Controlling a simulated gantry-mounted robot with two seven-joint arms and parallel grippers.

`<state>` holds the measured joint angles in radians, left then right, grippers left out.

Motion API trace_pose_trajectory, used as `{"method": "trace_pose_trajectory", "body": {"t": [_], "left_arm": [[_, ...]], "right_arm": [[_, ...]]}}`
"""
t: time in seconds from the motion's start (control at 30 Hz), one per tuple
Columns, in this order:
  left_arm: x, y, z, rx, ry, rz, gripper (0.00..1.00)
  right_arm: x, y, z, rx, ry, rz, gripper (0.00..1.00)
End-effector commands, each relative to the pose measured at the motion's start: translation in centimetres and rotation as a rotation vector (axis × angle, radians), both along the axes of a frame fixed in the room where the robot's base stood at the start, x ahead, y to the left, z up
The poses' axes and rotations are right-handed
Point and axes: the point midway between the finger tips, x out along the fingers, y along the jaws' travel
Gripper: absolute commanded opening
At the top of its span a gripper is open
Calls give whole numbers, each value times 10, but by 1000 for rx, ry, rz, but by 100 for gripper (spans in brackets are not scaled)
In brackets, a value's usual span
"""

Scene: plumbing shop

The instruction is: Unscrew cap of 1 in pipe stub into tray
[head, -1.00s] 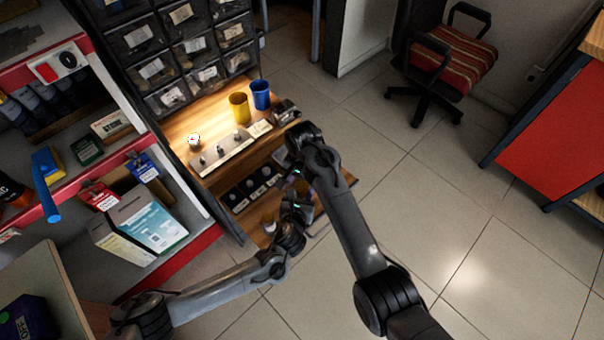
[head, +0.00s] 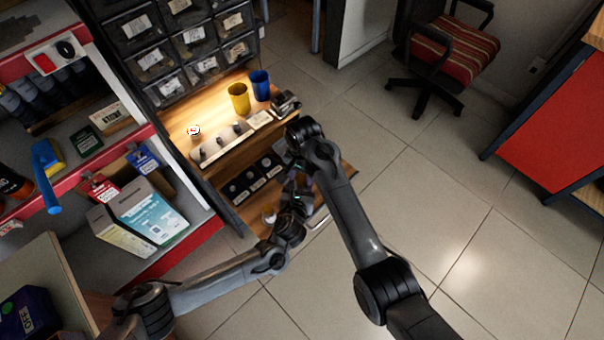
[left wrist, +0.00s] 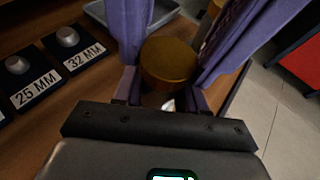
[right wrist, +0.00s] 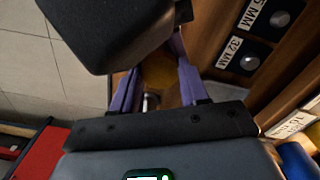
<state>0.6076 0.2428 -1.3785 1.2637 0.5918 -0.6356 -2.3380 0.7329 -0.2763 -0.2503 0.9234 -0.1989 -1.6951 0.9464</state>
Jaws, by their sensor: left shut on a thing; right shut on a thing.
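The brass-coloured capped pipe stub (left wrist: 168,62) is a short round cylinder between my purple left fingers (left wrist: 165,85) in the left wrist view. It also shows, darker, between the purple right fingers in the right wrist view (right wrist: 160,73). My left gripper (head: 297,200) and right gripper (head: 303,180) meet closely above the lower wooden shelf, both shut on the stub. The seam between cap and pipe is hidden, so I cannot tell which part each holds. A grey metal tray (left wrist: 160,11) lies just beyond, partly hidden by the left fingers.
Black holders labelled 25 MM (left wrist: 18,65) and 32 MM (left wrist: 68,37) stand beside the left gripper. A yellow cup (head: 239,103) and blue cup (head: 260,86) stand on the upper shelf. Open floor lies to the right.

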Motion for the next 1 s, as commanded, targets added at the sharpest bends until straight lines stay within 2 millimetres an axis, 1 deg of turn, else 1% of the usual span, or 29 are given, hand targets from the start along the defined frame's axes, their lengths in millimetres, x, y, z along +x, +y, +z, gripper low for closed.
{"method": "trace_pose_trajectory", "body": {"t": [0.07,0.2,0.3,0.4,0.5,0.73,0.77,0.9,1.0], "left_arm": [[-1,1,-2,5,3,0,0],[-1,1,-2,5,3,0,0],[-1,1,-2,5,3,0,0],[-1,1,-2,5,3,0,0],[-1,1,-2,5,3,0,0],[-1,1,-3,5,4,0,0],[-1,1,-3,5,4,0,0],[-1,1,-3,5,4,0,0],[-1,1,-3,6,4,0,0]], "right_arm": [[0,0,0,0,-1,106,8],[0,0,0,-1,-3,422,8],[0,0,0,-2,-5,628,8],[0,0,0,-2,-6,756,8],[0,0,0,-2,-7,801,8],[0,0,0,-2,-7,799,8],[0,0,0,-2,-7,799,49],[0,0,0,-2,-7,798,70],[0,1,0,-1,-6,798,70]]}}
